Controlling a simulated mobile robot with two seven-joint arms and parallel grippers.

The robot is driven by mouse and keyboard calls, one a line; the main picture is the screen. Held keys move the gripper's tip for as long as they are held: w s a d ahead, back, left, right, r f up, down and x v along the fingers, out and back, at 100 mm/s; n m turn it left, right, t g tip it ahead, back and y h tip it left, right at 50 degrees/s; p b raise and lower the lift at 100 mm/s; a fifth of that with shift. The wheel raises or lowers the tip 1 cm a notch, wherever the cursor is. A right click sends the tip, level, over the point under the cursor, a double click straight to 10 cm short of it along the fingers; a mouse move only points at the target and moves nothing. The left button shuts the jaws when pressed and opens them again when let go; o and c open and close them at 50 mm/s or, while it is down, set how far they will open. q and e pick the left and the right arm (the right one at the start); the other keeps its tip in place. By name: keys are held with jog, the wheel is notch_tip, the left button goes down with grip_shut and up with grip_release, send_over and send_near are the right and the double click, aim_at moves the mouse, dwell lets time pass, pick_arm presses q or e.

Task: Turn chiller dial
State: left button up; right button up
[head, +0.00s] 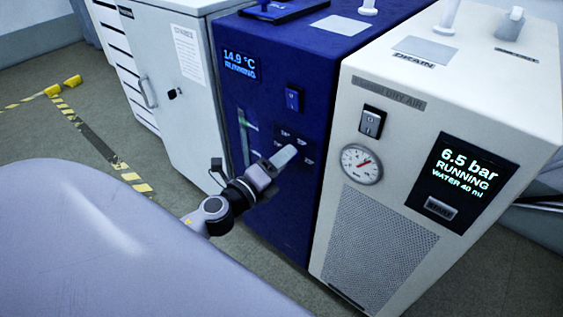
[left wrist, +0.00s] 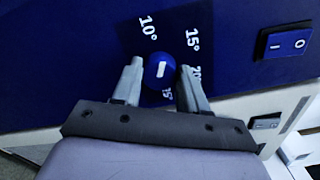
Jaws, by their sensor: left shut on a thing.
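The chiller (head: 285,215) is the dark blue cabinet in the middle of the head view. Its display (head: 240,62) reads 14.9 °C RUNNING. The round blue dial (left wrist: 159,71) with a white bar mark shows in the left wrist view, and the bar stands nearly upright in that picture, between the 10° and 15° labels. My left gripper (head: 284,157) reaches to the chiller's front. In the left wrist view its two fingers (left wrist: 160,74) are shut on the dial, one on each side. The gripper hides the dial in the head view. My right gripper is not in view.
A blue rocker switch (head: 293,99) is above the dial on the chiller, with a level gauge (head: 248,135) to the left. The white dry air unit (head: 400,125) stands close on the right, showing 6.5 bar. A white cabinet (head: 180,90) stands left. Floor is open further left.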

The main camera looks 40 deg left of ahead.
pick_arm(q)
jog(key=shift+n+p, duration=0.35)
jog(key=shift+n, duration=2.15)
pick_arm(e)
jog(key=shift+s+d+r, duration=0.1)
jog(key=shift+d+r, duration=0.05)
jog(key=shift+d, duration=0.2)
pick_arm(q)
jog(key=o, duration=1)
jog(key=shift+o, duration=0.2)
jog(key=shift+s, duration=0.1)
